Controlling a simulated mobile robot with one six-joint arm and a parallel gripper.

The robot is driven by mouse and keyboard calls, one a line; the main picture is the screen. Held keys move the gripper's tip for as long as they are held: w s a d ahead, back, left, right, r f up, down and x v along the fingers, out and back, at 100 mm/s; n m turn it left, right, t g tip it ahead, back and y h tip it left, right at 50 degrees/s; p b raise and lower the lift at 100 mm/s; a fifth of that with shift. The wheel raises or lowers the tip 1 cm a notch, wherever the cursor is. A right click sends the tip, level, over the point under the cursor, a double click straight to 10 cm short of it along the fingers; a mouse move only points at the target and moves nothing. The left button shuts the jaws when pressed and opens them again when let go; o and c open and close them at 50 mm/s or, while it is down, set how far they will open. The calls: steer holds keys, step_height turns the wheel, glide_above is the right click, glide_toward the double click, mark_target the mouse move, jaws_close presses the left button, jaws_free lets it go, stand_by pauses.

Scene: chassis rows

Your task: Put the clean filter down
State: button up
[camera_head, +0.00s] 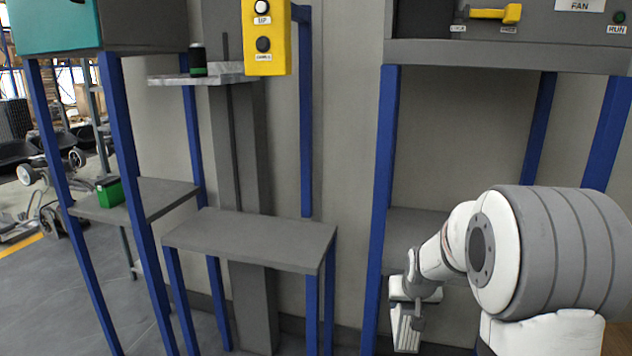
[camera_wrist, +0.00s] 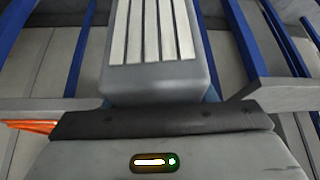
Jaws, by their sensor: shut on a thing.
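The clean filter, a pale block with white and grey ribs, hangs below my gripper (camera_head: 416,298) in the head view (camera_head: 406,331). In the wrist view the filter (camera_wrist: 152,45) points away from my gripper (camera_wrist: 160,112), its ribbed face toward the camera. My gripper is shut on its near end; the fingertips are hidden. The gripper is in front of the right-hand blue-legged stand, below the level of its grey shelf (camera_head: 408,225). The filter appears clear of any surface.
A bare grey table (camera_head: 250,238) stands in the middle. A left shelf (camera_head: 150,196) holds a green box (camera_head: 109,191). A dark can (camera_head: 197,60) stands on a small ledge (camera_head: 225,76). A yellow button box (camera_head: 264,38) hangs above. Blue posts (camera_head: 384,190) flank the right stand.

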steer(key=s+a+f, duration=0.3)
steer(key=s+f, duration=0.1)
steer(key=f, duration=0.5)
steer(key=s+a+f+n, duration=0.1)
steer(key=s+a+f, duration=0.3)
steer(key=f, duration=0.4)
steer(key=shift+a+f+y, duration=0.15)
steer(key=shift+f+y, duration=0.2)
steer(key=shift+y, duration=0.05)
steer(key=shift+s, duration=0.2)
